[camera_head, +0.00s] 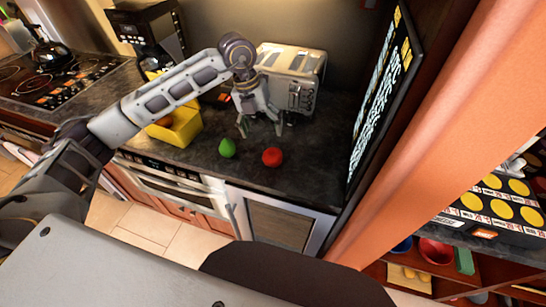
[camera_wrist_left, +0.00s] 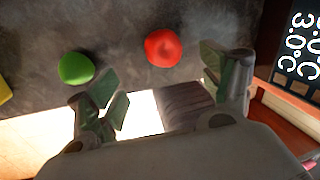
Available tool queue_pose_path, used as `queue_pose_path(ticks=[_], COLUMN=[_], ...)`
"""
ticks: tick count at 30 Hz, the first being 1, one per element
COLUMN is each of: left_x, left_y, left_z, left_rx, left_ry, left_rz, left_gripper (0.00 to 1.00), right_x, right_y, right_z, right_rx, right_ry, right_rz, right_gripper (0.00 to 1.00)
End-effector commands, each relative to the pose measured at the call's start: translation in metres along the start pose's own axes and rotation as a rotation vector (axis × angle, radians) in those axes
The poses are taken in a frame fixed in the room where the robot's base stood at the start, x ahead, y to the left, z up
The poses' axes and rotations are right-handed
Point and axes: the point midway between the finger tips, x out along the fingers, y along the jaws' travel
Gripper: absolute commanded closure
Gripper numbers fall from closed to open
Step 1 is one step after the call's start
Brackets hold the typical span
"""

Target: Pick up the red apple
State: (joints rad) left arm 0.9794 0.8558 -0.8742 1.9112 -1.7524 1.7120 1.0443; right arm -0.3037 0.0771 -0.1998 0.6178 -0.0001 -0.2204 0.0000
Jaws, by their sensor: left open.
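The red apple (camera_head: 272,157) sits on the dark countertop near its front edge. It also shows in the left wrist view (camera_wrist_left: 163,47), at upper centre, apart from the fingers. My left gripper (camera_head: 261,130) is open and empty above the counter, just behind the apple in the head view. In the left wrist view its two fingers (camera_wrist_left: 160,95) are spread wide with nothing between them. My right gripper is not in view.
A green fruit (camera_head: 227,148) sits on the counter left of the apple. A yellow container (camera_head: 178,128) stands further left. A silver toaster (camera_head: 292,72) is behind the gripper. A dark panel with white writing (camera_head: 380,95) rises at the right.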

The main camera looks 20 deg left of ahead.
Motion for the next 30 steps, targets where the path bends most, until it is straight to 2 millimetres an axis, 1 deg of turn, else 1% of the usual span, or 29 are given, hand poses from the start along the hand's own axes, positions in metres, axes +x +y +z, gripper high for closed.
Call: queue_pose_path(ticks=[6,15,21,30], left_x=[0.027,0.064,0.075,0.076], left_y=[0.0,-0.001,-0.001,-0.001], left_z=[-0.001,-0.001,-0.001,-0.001], left_rx=[0.0,0.0,0.0,0.001], left_ry=[0.004,0.002,0.002,0.001], left_rz=[0.0,-0.001,-0.001,-0.001], left_gripper=[0.2,0.2,0.2,0.2], right_x=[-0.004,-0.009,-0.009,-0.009], right_y=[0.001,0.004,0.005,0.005], right_z=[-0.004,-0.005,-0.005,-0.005], right_rx=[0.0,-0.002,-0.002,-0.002], right_ry=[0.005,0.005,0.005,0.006], right_rz=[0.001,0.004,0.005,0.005], right_gripper=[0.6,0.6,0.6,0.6])
